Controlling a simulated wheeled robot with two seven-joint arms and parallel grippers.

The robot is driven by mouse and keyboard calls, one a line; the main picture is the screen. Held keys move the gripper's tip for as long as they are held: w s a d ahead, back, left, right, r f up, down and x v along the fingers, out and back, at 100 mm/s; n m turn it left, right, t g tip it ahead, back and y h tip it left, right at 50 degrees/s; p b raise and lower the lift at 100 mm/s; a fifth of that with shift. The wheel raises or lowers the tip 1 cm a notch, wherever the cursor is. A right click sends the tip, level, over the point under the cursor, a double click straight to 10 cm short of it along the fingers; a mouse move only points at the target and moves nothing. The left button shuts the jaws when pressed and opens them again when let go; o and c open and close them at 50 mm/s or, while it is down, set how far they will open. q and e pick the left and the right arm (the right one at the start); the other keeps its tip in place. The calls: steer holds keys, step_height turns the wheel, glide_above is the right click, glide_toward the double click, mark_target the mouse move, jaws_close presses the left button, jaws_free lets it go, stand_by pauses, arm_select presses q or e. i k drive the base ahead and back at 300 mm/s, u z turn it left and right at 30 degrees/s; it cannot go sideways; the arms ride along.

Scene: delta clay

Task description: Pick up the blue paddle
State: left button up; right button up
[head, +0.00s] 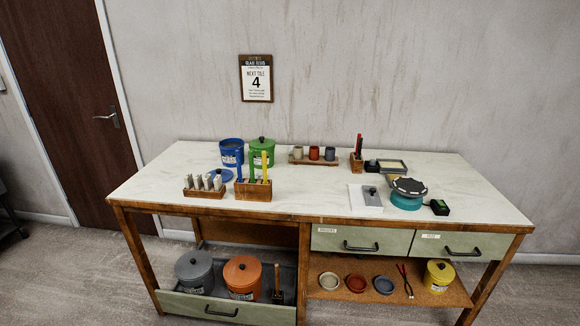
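The blue paddle (239,166) stands upright in a wooden holder block (254,192) on the left half of the tabletop. A green paddle (252,168) and a yellow paddle (264,168) stand in the same block, to the right of the blue one. The lower ends of the paddles are hidden in the block. Neither of my grippers shows in the head view.
The workbench (310,195) has a blue bucket (231,152) and a green lidded bucket (263,153) behind the block. A rack of grey-white pieces (204,192) stands to its left. A blue lid (221,175) lies nearby. The tabletop centre is clear.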

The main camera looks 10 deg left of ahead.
mark_target(238, 166)
steer(key=z, duration=0.65)
steer(key=i, duration=1.7)
steer(key=u, duration=0.95)
steer(key=i, duration=0.5)
steer(key=u, duration=0.5)
